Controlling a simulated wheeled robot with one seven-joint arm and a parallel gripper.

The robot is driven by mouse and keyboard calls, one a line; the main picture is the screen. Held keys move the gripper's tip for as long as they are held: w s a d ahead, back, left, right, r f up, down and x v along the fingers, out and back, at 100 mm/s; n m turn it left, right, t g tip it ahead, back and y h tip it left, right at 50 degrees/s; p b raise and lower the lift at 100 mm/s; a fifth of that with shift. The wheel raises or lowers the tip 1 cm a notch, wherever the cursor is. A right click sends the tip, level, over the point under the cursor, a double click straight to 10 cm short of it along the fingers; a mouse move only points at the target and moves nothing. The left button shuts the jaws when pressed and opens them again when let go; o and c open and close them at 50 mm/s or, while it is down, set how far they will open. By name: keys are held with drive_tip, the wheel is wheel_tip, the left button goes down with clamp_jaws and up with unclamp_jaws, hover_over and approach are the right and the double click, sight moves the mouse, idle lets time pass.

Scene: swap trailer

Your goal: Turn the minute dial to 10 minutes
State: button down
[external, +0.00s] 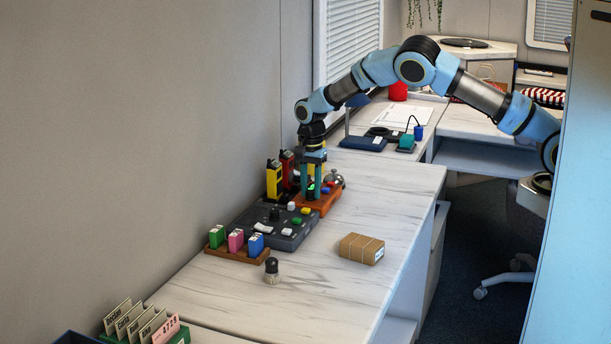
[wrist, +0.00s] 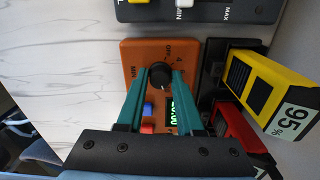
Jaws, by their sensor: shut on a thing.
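The orange timer box (wrist: 135,55) lies on the counter, with a black minute dial (wrist: 160,73) on its top face. It also shows in the external view (external: 327,203), partly behind my fingers. My gripper (wrist: 161,79) points down with its two teal fingers on either side of the dial, shut on it. It shows in the external view (external: 313,190) over the box. A green-lit display (wrist: 176,110) is partly covered by the right finger, and its digits are not fully readable. A blue button (wrist: 148,109) and a red button (wrist: 147,128) sit between the fingers.
A grey control panel (external: 285,238) adjoins the orange box at the front. Yellow (wrist: 262,88) and red (wrist: 238,132) radios stand close on the wall side. A bell (external: 334,180) is just behind. A cardboard box (external: 361,248) lies right, with clear counter around it.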

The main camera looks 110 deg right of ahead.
sight(311, 191)
drive_tip(key=c, duration=0.6)
unclamp_jaws()
drive_tip(key=shift+o, duration=0.2)
wheel_tip(311, 191, up, 11)
drive_tip(key=b, duration=0.2)
